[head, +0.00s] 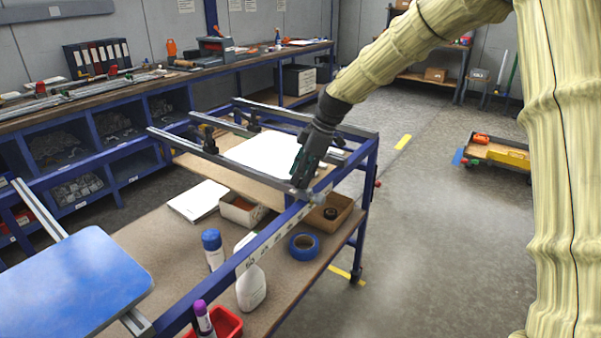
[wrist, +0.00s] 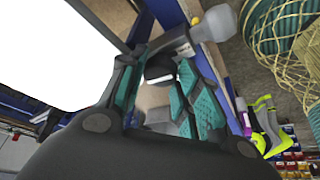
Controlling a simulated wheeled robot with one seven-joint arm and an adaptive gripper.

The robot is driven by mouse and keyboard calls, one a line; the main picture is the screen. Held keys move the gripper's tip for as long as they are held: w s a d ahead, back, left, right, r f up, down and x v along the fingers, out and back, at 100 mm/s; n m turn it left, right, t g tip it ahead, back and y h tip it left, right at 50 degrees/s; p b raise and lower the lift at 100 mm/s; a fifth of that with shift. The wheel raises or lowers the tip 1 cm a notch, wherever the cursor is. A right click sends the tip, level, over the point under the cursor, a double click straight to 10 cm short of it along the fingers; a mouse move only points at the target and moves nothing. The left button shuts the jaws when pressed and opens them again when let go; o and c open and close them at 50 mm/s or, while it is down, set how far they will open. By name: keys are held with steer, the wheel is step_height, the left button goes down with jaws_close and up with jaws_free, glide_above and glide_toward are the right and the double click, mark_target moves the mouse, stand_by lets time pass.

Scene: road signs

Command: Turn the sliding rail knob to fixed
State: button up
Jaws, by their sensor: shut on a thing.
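My gripper (head: 303,174) reaches down to the near right end of a grey rail on the blue-framed cart (head: 369,180). In the wrist view my gripper (wrist: 162,82) has its teal-padded fingers around a small dark knob (wrist: 160,68) with a pale band. The fingers are shut on it and hide much of it. A grey rail-end piece (wrist: 180,43) with a pale rounded tip (wrist: 215,24) lies just past the fingers. The wording or marking of the knob's positions cannot be read.
A white sheet (head: 262,153) lies near the gripper. The cart's lower shelf holds a cardboard box (head: 340,204), blue tape (head: 303,246) and bottles (head: 250,285). A blue panel (head: 72,284) is at front left. Open floor (head: 430,245) lies right of the cart.

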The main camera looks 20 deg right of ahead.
steer(key=m+p, duration=0.1)
steer(key=m, duration=0.1)
steer(key=m+t+p, duration=0.1)
steer(key=m, duration=0.1)
steer(key=shift+s+r+h, duration=0.15)
steer(key=shift+h, duration=0.25)
steer(key=m+p, duration=0.1)
steer(key=m, duration=0.1)
steer(key=m+t+h+p, duration=0.1)
steer(key=m, duration=0.1)
steer(key=shift+a+m+t, duration=0.15)
steer(key=shift+m+t, duration=0.15)
steer(key=shift+m, duration=0.1)
steer(key=m+h+p, duration=0.1)
steer(key=m, duration=0.1)
steer(key=m+p, duration=0.1)
steer(key=m, duration=0.1)
steer(key=shift+s+a+t+h+p, duration=0.1)
steer(key=shift+s+t+h+p, duration=0.05)
steer(key=shift+t+h+p, duration=0.25)
steer(key=shift+a+m+h+p, duration=0.15)
steer(key=shift+m+h+p, duration=0.7)
steer(key=shift+m, duration=1.15)
steer(key=shift+f, duration=0.2)
steer(key=o, duration=0.7)
steer(key=shift+o, duration=0.2)
steer(key=d+v, duration=0.1)
steer(key=v, duration=1.1)
steer(key=shift+a, duration=0.35)
